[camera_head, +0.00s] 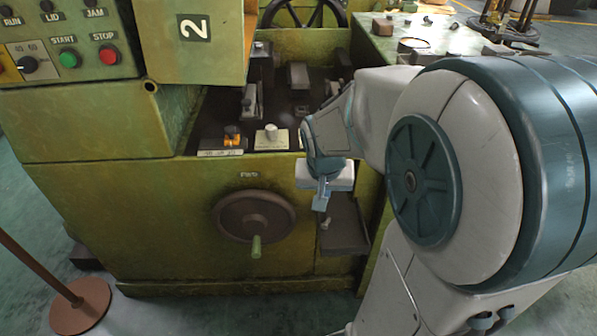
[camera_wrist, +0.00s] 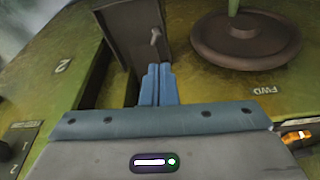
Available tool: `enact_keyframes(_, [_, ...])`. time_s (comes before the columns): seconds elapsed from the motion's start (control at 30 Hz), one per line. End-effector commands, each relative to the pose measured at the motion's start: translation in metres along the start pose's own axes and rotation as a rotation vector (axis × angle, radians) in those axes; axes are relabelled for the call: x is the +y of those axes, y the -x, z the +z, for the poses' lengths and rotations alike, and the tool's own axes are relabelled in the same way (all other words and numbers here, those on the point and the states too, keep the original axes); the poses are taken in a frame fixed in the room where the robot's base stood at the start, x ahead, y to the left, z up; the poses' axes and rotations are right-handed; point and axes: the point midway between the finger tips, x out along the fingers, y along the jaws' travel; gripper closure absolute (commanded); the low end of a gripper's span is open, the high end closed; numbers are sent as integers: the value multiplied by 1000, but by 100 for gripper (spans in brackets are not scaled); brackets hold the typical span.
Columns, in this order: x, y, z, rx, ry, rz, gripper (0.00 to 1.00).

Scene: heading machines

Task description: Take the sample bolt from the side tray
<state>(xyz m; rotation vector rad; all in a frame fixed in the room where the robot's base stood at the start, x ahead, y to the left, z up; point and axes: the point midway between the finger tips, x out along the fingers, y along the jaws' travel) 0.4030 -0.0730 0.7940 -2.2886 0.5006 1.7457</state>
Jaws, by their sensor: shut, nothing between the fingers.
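The sample bolt (camera_head: 326,223) is a small grey bolt with a head, lying in the dark side tray (camera_head: 345,238) on the front of the green machine. It also shows in the wrist view (camera_wrist: 155,37), near the tray's right edge. My gripper (camera_head: 321,203) is shut and empty, its blue fingers together just above the bolt in the head view. In the wrist view the fingertips (camera_wrist: 158,68) appear close below the bolt in the picture, with a small gap between. I cannot tell the exact height between fingertips and bolt.
A brown handwheel (camera_head: 254,216) with a green handle sits left of the tray on the machine front. The open machine bay with an orange part (camera_head: 232,135) and a pale knob (camera_head: 271,135) lies above. A control panel (camera_head: 65,45) is at upper left.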

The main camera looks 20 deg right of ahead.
Motion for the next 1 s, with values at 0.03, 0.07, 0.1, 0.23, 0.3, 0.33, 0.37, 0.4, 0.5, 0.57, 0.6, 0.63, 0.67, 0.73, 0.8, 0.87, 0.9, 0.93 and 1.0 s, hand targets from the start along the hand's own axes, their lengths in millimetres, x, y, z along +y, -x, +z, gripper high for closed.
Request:
enact_keyframes(0.03, [4,-34,-7,6,-45,12,100])
enact_keyframes(0.07, [6,-45,-13,14,-69,17,100])
enact_keyframes(0.1, [9,-58,-19,22,-100,22,100])
enact_keyframes(0.23, [17,-89,-35,46,-172,31,100])
enact_keyframes(0.3, [20,-98,-40,53,-194,33,100])
enact_keyframes(0.33, [20,-100,-42,55,-200,33,100])
enact_keyframes(0.37, [21,-103,-43,57,-204,33,100])
enact_keyframes(0.4, [21,-106,-44,58,-208,33,100])
enact_keyframes(0.5, [22,-118,-44,57,-210,34,100])
enact_keyframes(0.57, [22,-128,-44,57,-209,34,100])
enact_keyframes(0.6, [22,-136,-44,56,-209,34,100])
enact_keyframes(0.63, [23,-141,-44,55,-209,34,100])
enact_keyframes(0.67, [23,-148,-45,55,-209,34,100])
enact_keyframes(0.73, [24,-161,-46,55,-209,34,100])
enact_keyframes(0.8, [24,-172,-47,57,-209,34,100])
enact_keyframes(0.87, [24,-181,-47,57,-208,33,100])
enact_keyframes(0.9, [24,-186,-48,58,-208,33,100])
enact_keyframes(0.93, [24,-189,-48,58,-208,33,100])
enact_keyframes(1.0, [25,-195,-48,58,-208,33,100])
